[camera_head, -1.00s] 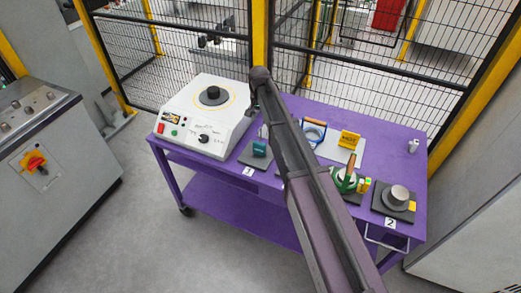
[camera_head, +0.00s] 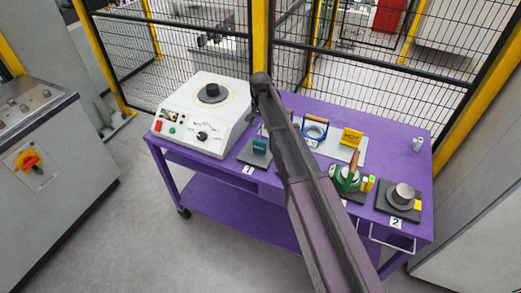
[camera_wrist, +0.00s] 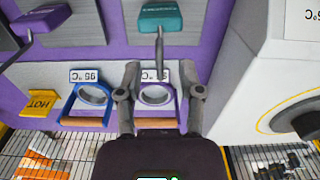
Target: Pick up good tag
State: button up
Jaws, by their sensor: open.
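No tag can be read as the good tag in these views. In the head view, small green and yellow tags (camera_head: 368,184) stand beside the green ring-shaped piece (camera_head: 345,179) on the purple table. Another small yellow piece (camera_head: 418,205) lies by the metal puck at station 2. My gripper (camera_wrist: 163,84) is open and empty in the wrist view. Its fingers frame a purple ring holder (camera_wrist: 157,97) with a brown handle and a °C label; I cannot tell the height between them. In the head view my arm hides the gripper and part of the table.
A blue ring holder (camera_wrist: 91,98) and a yellow HOT sign (camera_wrist: 40,103) lie left in the wrist view. A teal block (camera_wrist: 160,16) with a rod is above. The white heater machine (camera_head: 205,115) stands at the table's left, with mesh fence (camera_head: 400,90) behind.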

jog(key=shift+f, duration=0.35)
dwell(0.4)
grip_shut()
